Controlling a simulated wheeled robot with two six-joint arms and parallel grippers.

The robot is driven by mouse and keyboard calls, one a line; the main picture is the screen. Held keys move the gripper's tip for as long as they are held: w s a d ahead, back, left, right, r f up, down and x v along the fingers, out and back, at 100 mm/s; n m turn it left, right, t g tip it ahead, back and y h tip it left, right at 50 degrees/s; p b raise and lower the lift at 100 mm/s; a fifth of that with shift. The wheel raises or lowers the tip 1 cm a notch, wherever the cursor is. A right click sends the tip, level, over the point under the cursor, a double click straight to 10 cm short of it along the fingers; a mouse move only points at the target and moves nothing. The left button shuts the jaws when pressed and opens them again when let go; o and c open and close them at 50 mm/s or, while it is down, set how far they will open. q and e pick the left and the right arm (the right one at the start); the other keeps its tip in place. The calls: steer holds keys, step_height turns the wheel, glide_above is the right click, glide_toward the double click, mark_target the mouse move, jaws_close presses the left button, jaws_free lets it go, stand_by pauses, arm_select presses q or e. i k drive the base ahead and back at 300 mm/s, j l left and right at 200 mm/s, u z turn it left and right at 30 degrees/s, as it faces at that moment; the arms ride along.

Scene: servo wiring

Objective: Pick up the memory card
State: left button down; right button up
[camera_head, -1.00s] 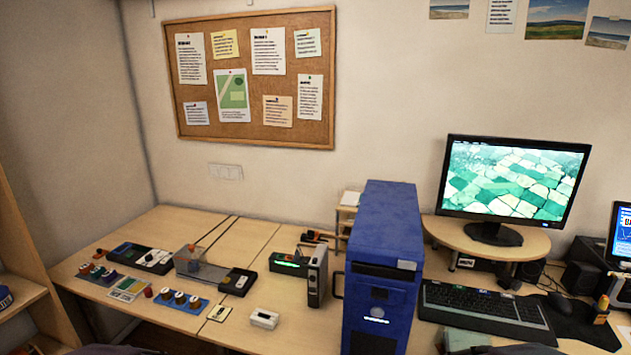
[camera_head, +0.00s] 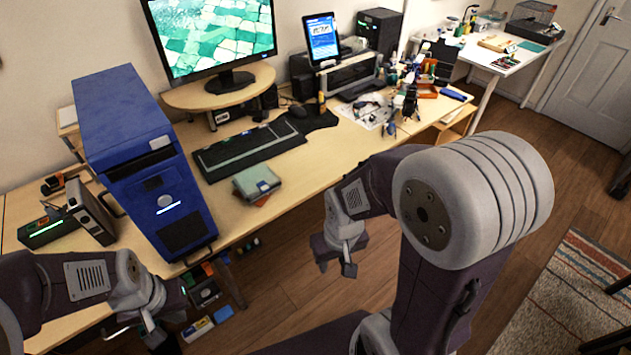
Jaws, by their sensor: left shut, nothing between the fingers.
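I cannot make out a memory card in the head view. My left gripper (camera_head: 152,332) is at the lower left, in front of the desk's front edge. It is shut with nothing in it. My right gripper (camera_head: 338,266) hangs in the middle of the view, in front of the desk and over the floor. It is empty as far as I can see, but its finger gap is unclear.
A blue computer tower (camera_head: 135,150) stands on the desk (camera_head: 300,165). Right of it are a keyboard (camera_head: 245,150), stacked boxes (camera_head: 257,182), a monitor (camera_head: 215,35) and a printer (camera_head: 345,75). Small boxes (camera_head: 205,292) sit low by my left gripper. Open floor (camera_head: 290,295) lies in front.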

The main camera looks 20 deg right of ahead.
mark_target(263, 187)
steer(key=z, duration=0.25)
steer(key=i+l+u, duration=0.15)
steer(key=l+u, duration=0.35)
steer(key=i+l+u, duration=0.1)
steer(key=l+u, duration=0.35)
steer(key=l, duration=0.15)
steer(key=l+u, duration=0.5)
steer(key=k+l+u, duration=0.15)
steer(key=l+u, duration=0.35)
steer(key=l, duration=0.1)
